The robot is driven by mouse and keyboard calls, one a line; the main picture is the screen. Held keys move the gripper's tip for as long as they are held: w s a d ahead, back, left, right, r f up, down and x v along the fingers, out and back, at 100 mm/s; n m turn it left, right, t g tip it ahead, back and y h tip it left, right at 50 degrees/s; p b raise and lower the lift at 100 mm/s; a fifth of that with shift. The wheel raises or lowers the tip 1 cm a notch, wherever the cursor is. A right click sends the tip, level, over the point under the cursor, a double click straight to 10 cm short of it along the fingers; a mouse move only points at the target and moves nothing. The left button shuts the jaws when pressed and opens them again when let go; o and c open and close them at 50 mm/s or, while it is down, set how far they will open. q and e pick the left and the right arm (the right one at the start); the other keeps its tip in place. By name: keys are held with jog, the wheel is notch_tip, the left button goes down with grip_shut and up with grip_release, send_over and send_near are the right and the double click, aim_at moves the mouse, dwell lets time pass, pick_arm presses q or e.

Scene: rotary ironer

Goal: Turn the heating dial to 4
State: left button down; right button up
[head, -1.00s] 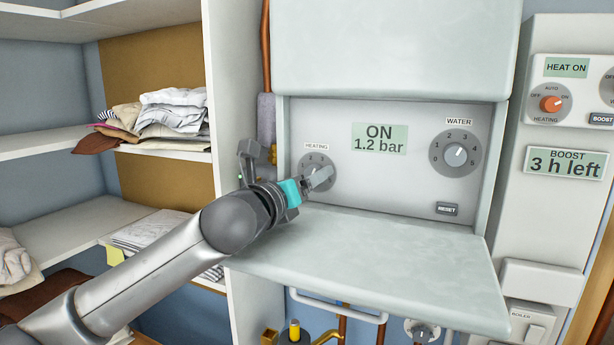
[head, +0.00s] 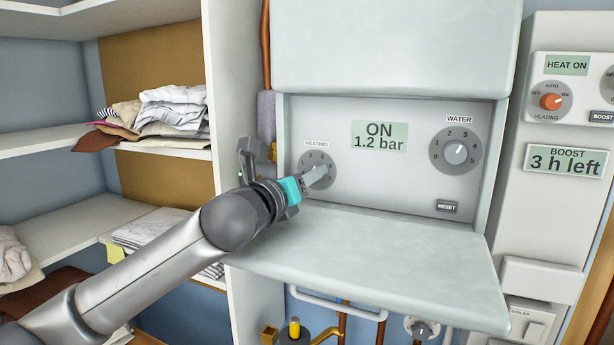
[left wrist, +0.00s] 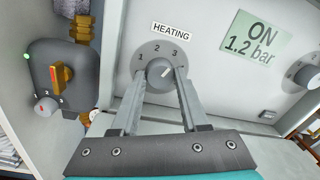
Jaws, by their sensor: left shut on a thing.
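The heating dial (head: 318,157) is a round grey plate with a lighter knob, on the left of the boiler's control panel. My left gripper (head: 318,174) reaches it from the lower left and partly covers it. In the left wrist view the two fingertips of the left gripper (left wrist: 167,74) are shut on the knob of the heating dial (left wrist: 158,71), one on each side. The numbers 1, 2 and 3 show; the fingers hide the lower right of the scale. The knob's white mark points to the upper right, near or just past 3. My right gripper is not in view.
The panel also holds a display (head: 379,136) reading ON 1.2 bar, a water dial (head: 455,152) and a reset button (head: 447,206). The lowered flap (head: 380,262) juts out below my gripper. Shelves with folded laundry (head: 172,118) stand left.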

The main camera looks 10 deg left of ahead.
pick_arm(q)
jog(key=shift+m, duration=0.3)
jog(key=m, duration=0.3)
jog(key=shift+r+m, duration=0.1)
jog(key=shift+m, duration=2.3)
jog(key=shift+g, duration=0.3)
jog(key=shift+c, duration=2.1)
grip_release()
jog(key=b+v, duration=0.1)
jog(key=v, duration=0.4)
jog(key=b+v, duration=0.1)
jog(key=v, duration=0.4)
jog(key=b+v, duration=0.1)
jog(key=v, duration=0.4)
jog(key=shift+s+d, duration=0.25)
